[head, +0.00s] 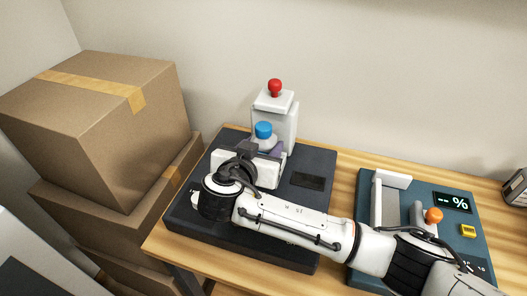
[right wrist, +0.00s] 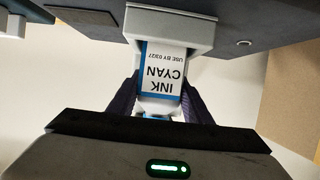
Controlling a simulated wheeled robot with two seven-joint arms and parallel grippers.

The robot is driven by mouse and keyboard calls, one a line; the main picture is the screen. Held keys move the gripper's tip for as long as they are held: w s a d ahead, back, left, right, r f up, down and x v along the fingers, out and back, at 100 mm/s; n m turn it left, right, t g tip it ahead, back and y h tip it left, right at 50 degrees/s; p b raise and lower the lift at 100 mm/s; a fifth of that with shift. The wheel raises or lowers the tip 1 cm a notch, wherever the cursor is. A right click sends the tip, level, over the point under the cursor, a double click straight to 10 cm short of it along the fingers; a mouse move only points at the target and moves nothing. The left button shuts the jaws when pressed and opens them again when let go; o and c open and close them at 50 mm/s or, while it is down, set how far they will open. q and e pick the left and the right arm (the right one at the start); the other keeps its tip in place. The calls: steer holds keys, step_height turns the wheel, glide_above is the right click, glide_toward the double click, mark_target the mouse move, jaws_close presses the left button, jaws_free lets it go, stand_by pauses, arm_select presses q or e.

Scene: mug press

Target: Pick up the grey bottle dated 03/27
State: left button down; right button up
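In the right wrist view a pale bottle (right wrist: 163,71) shows upside down, its white label with blue edging reading "INK CYAN USE BY 03/27". It stands in a white holder (right wrist: 200,32). In the head view its blue cap (head: 263,129) sticks up in front of the white press tower (head: 287,125). My right gripper (right wrist: 161,92) has one dark finger on each side of the bottle, close against it. Whether both fingers press on it cannot be told. In the head view my right gripper (head: 264,153) and arm hide much of the bottle. My left gripper is not in view.
The tower with its red knob (head: 275,86) stands on a dark base (head: 310,163) on the wooden table (head: 344,190). A teal device (head: 460,234) with a white handle and orange knob is at right. Cardboard boxes (head: 150,135) are stacked at left.

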steer(key=c, duration=0.7)
steer(key=shift+r, duration=0.1)
steer(key=shift+c, duration=1.1)
steer(key=shift+r, duration=0.1)
